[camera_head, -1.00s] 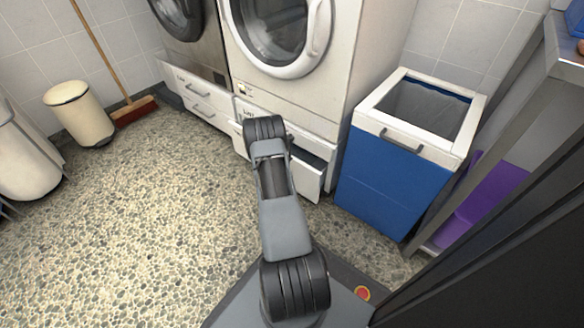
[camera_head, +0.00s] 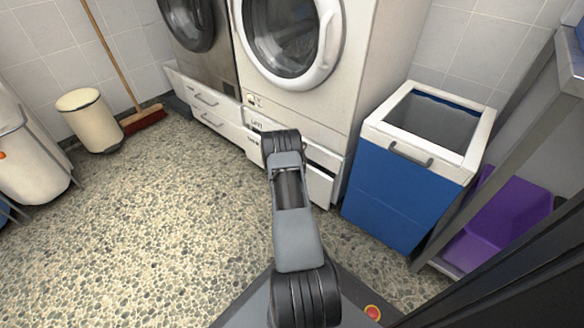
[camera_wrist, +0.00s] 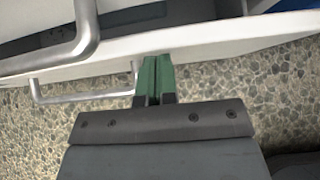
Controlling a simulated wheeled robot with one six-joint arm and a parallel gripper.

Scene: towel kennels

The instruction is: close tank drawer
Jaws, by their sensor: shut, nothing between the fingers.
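The white tank drawer (camera_head: 320,186) is low in the base under the white washing machine, partly behind my arm. In the head view its front still stands out somewhat from the base. In the wrist view its pale front (camera_wrist: 225,40) crosses the picture, with a dark gap behind its edge and a metal handle (camera_wrist: 80,95) on its outer side. My gripper (camera_wrist: 156,62) has green fingertips, shut together and empty, at the outer side of that front; they appear to touch it. My arm hides the gripper in the head view.
A blue and white hamper (camera_head: 395,185) stands close right of the drawer. A metal rack with a purple bin (camera_head: 500,220) is at the right. Another handle (camera_wrist: 88,25) shows above the front in the wrist view. A broom and cream bin (camera_head: 90,120) stand left; the left floor is clear.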

